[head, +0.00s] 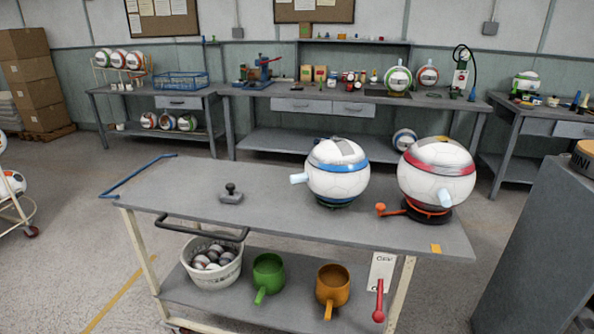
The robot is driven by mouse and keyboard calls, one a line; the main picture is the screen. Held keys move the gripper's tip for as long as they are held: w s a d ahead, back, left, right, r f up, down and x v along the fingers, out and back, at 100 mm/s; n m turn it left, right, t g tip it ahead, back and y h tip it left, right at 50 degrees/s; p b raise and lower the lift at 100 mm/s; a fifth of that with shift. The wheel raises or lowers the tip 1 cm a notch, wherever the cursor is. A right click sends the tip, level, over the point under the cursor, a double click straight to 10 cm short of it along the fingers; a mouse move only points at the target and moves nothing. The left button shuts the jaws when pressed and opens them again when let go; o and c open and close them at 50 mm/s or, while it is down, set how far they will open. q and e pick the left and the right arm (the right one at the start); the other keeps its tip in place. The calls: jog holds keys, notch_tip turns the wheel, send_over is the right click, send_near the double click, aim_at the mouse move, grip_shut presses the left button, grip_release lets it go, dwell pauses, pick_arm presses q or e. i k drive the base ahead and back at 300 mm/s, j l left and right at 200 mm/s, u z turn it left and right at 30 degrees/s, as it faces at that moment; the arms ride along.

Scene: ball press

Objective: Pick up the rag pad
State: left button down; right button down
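A small grey pad with a dark knob on top (231,194), likely the rag pad, lies on the left half of the grey cart top (180,185). Nothing touches its sides. Two balls stand to its right on the same top: a white ball with a blue band (338,172) on a dark green base, and a white ball with a red band (437,172) on a dark base with an orange ring. Neither of my grippers is in view.
A blue rail (137,177) and a black handle (202,228) edge the cart. Its lower shelf bears a white basket of balls (212,262), a green mug (268,273) and an orange mug (332,286). A grey cabinet (540,250) stands right. Benches line the wall.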

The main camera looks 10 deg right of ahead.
aim_at(229, 196)
jog(key=i+j+z, duration=0.3)
jog(key=i+j, duration=0.15)
jog(key=i+j+z, duration=0.3)
jog(key=i+j, duration=0.15)
jog(key=j, duration=0.1)
